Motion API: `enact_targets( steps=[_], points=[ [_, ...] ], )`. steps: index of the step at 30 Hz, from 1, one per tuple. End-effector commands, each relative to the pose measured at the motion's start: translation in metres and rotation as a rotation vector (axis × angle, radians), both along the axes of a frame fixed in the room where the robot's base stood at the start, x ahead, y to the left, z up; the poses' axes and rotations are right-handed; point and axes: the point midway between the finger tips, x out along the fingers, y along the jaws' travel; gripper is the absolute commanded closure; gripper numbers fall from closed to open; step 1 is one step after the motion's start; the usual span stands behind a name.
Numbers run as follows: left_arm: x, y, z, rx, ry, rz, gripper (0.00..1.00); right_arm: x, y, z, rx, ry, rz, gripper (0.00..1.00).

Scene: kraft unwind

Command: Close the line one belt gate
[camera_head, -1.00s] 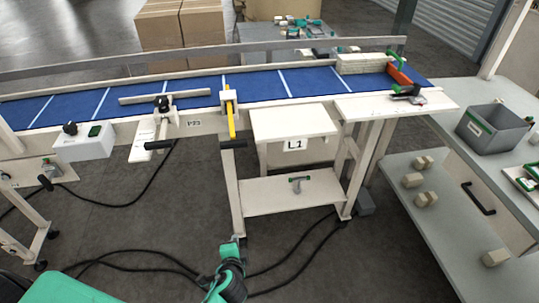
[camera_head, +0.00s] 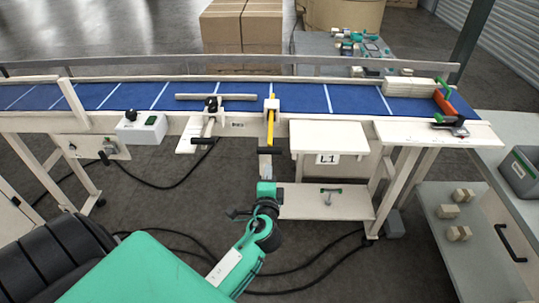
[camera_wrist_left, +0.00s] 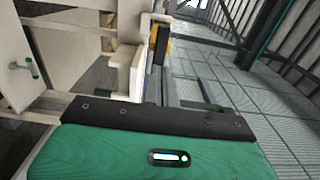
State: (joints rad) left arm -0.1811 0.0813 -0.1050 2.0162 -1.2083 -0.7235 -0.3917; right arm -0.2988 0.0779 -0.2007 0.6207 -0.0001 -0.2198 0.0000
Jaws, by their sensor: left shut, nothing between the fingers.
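The line one belt gate shows as a yellow bar (camera_head: 270,128) with a black cross handle (camera_head: 271,150), hanging down from a cream bracket at the near edge of the blue belt (camera_head: 345,98). The L1 label (camera_head: 327,158) is on the white box to its right. My left gripper (camera_head: 265,172) points up just below the handle, shut and empty; whether it touches the handle I cannot tell. In the left wrist view a yellow and black part (camera_wrist_left: 160,42), probably the gate, is ahead; the fingers are not clear there. My right gripper is not in view.
A second black handle (camera_head: 205,140) on a cream mount sits to the left, beside a white control box (camera_head: 143,128). A low shelf (camera_head: 345,203) and frame legs stand just right of my left gripper. Cables lie on the floor. A side bench with a grey bin (camera_head: 522,172) is at right.

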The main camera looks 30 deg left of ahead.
Motion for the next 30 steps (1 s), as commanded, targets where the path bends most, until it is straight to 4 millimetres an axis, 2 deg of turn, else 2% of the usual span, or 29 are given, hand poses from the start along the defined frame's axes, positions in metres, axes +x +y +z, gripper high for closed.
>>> enact_targets(
  steps=[1, 3, 9, 26, 30],
  points=[
    [0.01, 0.006, 0.005, 0.003, 0.001, 0.0, 1.0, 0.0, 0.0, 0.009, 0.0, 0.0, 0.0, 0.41],
    [0.021, 0.013, 0.005, 0.003, 0.001, 0.0, 1.0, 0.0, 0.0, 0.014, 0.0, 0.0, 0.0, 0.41],
    [0.041, 0.025, 0.002, 0.002, 0.001, -0.001, 1.0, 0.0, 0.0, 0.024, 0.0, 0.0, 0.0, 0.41],
    [0.049, 0.03, -0.001, 0.0, 0.0, -0.001, 1.0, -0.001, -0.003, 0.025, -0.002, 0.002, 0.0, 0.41],
    [0.059, 0.036, -0.001, 0.001, -0.002, 0.0, 1.0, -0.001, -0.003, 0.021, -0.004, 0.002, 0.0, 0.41]
  ],
)
